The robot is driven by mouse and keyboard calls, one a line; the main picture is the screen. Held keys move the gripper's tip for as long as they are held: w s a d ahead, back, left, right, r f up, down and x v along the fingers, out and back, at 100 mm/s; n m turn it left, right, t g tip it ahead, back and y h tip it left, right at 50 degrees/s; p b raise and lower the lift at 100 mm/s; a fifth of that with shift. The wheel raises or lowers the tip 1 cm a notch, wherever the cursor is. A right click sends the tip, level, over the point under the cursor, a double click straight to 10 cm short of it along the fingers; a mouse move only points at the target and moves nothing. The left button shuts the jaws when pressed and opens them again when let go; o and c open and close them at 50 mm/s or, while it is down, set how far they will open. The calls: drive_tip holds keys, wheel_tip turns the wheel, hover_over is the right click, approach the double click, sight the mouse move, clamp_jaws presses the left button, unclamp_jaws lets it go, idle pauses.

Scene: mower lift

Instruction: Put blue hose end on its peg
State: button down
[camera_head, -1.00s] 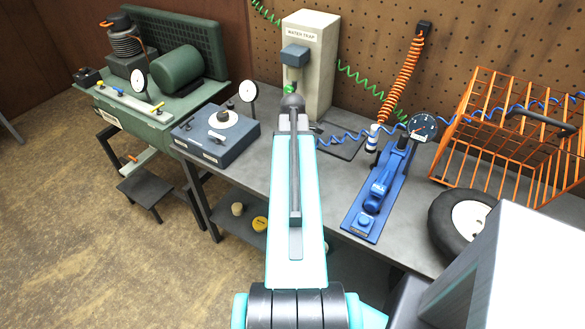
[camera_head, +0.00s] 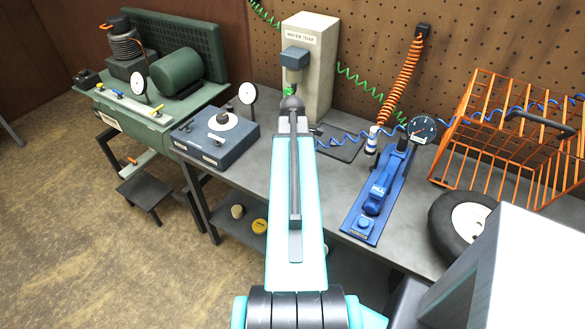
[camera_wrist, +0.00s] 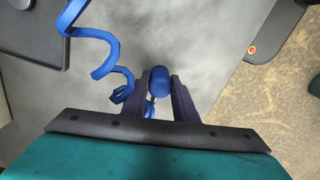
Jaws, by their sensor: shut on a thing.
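My gripper (camera_wrist: 160,98) is shut on the blue hose end (camera_wrist: 159,82), which sits between the two dark fingers in the wrist view. The coiled blue hose (camera_wrist: 100,58) runs off to the upper left there. In the head view my arm hides the gripper and the hose end. The blue hose (camera_head: 345,138) comes out from behind the arm and runs right across the bench. A short post with white and dark bands (camera_head: 372,141) stands left of the blue filler; I cannot tell whether it is the peg.
The water trap (camera_head: 311,65) stands behind my arm. A blue-grey box with a dial (camera_head: 214,135) is to the left. The blue filler with a gauge (camera_head: 372,200), a wheel (camera_head: 465,222) and an orange cage (camera_head: 515,140) are to the right. The wrist view shows bare bench (camera_wrist: 190,30).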

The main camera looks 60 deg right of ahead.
drive_tip(key=shift+r, duration=0.1)
drive_tip(key=shift+r+b, duration=1.3)
drive_tip(key=shift+r, duration=3.6)
drive_tip(key=shift+w, duration=0.15)
drive_tip(key=w+a+n+b, duration=0.2)
drive_tip(key=w+a, duration=1.9)
drive_tip(key=w, duration=0.2)
drive_tip(key=w+a, duration=0.3)
drive_tip(key=a, duration=0.6)
drive_tip(key=w+a+n, duration=0.1)
drive_tip(key=w+a, duration=0.2)
drive_tip(key=a, duration=0.7)
drive_tip(key=w+a, duration=0.2)
drive_tip(key=a, duration=0.8)
drive_tip(key=shift+w+f+n+b, duration=0.2)
drive_tip(key=shift+w+n+b, duration=0.1)
drive_tip(key=shift+w+b, duration=0.1)
drive_tip(key=shift+s, duration=0.1)
